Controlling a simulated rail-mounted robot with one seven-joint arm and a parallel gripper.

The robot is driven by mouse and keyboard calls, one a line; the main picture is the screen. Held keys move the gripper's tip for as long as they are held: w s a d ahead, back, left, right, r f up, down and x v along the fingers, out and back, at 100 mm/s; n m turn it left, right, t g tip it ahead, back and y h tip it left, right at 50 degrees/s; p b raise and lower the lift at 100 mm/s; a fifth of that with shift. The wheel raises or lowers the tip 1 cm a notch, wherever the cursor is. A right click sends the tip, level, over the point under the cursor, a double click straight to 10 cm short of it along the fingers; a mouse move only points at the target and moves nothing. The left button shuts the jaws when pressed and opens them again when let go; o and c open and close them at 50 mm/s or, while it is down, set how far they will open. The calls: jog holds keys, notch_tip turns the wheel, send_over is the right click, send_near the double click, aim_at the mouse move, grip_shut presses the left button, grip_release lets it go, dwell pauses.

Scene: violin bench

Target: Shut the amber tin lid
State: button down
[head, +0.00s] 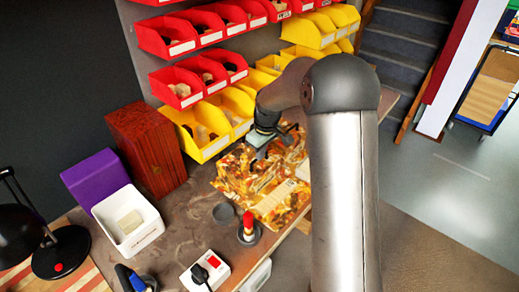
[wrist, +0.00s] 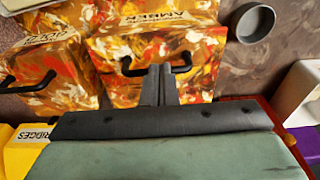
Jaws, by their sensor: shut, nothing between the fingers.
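The amber tin (wrist: 205,45) is a marbled orange, red and cream box with a pale strip lettered AMBER and a black bar handle (wrist: 183,68). My gripper (wrist: 160,68) has its fingers together and empty, overlapping the middle of this handle in the wrist view. Whether they touch it I cannot tell. The fingers and palm hide part of the handled panel, and how far its lid stands open is unclear. In the head view my gripper (head: 258,152) is low over the marbled tins (head: 235,175), partly hidden by my arm.
A second marbled tin (wrist: 60,75) with its own black handle stands to the left in the wrist view. A round grey cup (wrist: 252,22) is at upper right. In the head view, a red-handled tool (head: 248,232), a white bin (head: 128,222) and red and yellow bins surround the tins.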

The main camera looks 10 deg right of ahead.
notch_tip(320, 180, up, 14)
jog(key=s+d, duration=0.2)
jog(key=s+a+f+m, duration=0.1)
jog(key=s+f+m, duration=0.1)
jog(key=s, duration=0.8)
jog(key=s+a+f+m, duration=0.1)
jog(key=s+m, duration=0.1)
jog(key=s, duration=0.9)
jog(key=s+a+f+m+h, duration=0.1)
jog(key=s+f+m, duration=0.1)
jog(key=s, duration=0.9)
jog(key=shift+f+m+g, duration=0.3)
jog(key=shift+m, duration=0.3)
